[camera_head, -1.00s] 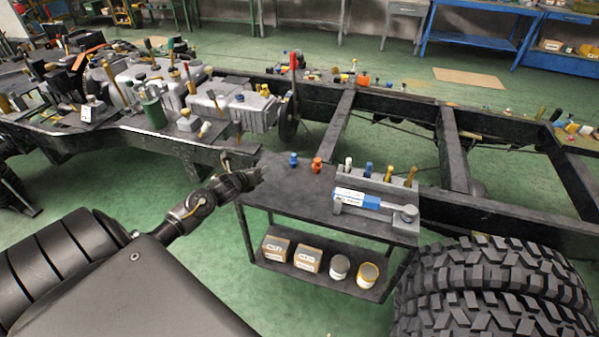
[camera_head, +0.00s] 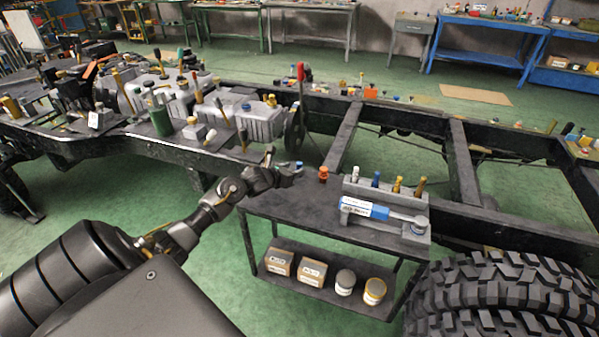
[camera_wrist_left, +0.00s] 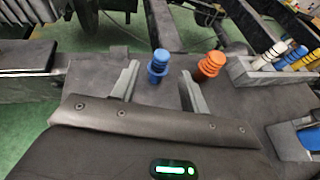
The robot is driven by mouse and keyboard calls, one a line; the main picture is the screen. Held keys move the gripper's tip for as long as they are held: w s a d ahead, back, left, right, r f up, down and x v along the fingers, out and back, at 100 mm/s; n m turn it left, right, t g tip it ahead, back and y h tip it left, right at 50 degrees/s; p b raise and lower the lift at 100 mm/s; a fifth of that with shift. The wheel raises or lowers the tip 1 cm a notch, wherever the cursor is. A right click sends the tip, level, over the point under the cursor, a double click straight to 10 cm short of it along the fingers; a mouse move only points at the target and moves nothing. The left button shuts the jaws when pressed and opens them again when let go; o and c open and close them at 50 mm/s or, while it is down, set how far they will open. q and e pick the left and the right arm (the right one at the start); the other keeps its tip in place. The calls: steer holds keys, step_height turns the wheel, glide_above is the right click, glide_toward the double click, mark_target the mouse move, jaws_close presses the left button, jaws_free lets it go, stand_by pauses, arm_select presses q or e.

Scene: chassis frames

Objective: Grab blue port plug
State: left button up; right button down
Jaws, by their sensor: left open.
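The blue port plug (camera_wrist_left: 157,68) stands upright on the dark cart top (camera_head: 300,207). In the head view it shows as a small blue spot (camera_head: 299,167) just past my left gripper (camera_head: 283,172), partly hidden by it. In the left wrist view my left gripper (camera_wrist_left: 157,84) is open, with its two grey fingers on either side of the blue plug. I cannot tell whether a finger touches it. An orange plug (camera_wrist_left: 210,66) stands to the right of the blue one, outside the right finger; it also shows in the head view (camera_head: 323,174). My right gripper is not in view.
The chassis frame (camera_head: 460,165) runs behind. Boxes and cans sit on the lower shelf. A large tyre (camera_head: 500,290) stands front right.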

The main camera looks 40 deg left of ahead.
mark_target(298, 166)
arm_select(q)
steer(key=shift+w+a, duration=0.1)
steer(key=shift+w, duration=0.3)
steer(key=shift+p+x, duration=0.5)
steer(key=shift+x, duration=1.7)
steer(key=shift+c, duration=0.4)
jaws_close()
